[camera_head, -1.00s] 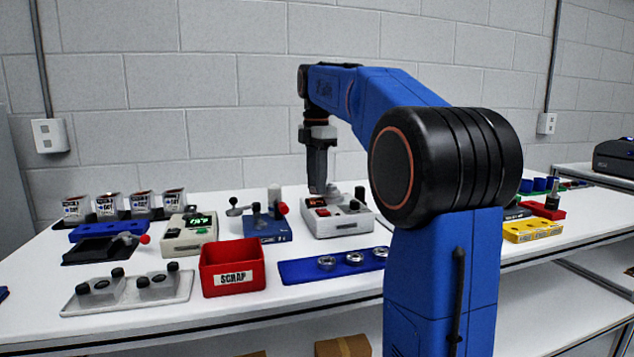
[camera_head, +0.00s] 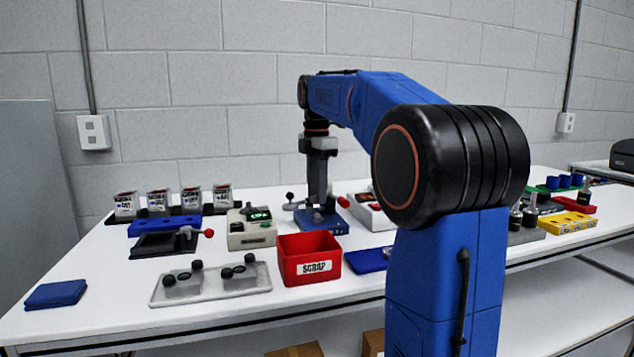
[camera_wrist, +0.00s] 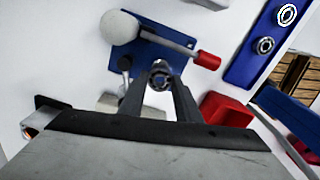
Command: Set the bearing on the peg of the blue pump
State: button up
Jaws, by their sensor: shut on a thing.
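The blue pump (camera_head: 330,229) stands on the bench, a blue base with a red-tipped lever (camera_head: 343,202). My gripper (camera_head: 317,201) points down directly over it and hides part of it. In the wrist view, my gripper (camera_wrist: 161,84) is shut on a bearing (camera_wrist: 161,75), a small metal ring between the fingertips. The blue pump (camera_wrist: 146,55) lies below, with its pale rounded post at the upper left and the red lever grip (camera_wrist: 208,60) at right. The peg is hidden behind the bearing and fingers. I cannot tell whether the bearing touches the pump.
A red SCRAP bin (camera_head: 309,262) stands in front of the pump. A blue tray (camera_wrist: 243,67) holds more bearings to the right. A beige box with a display (camera_head: 251,229) is left of the pump, and a white device (camera_head: 369,211) is right.

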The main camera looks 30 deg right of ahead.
jog(key=shift+f, duration=0.65)
jog(key=shift+d+f, duration=0.1)
jog(key=shift+f, duration=0.55)
jog(key=shift+f, duration=0.2)
jog(key=shift+f, duration=0.2)
jog(key=shift+f, duration=0.35)
jog(key=shift+f, duration=0.1)
jog(key=o, duration=1.2)
jog(key=shift+c, duration=0.2)
jog(key=shift+o, duration=0.6)
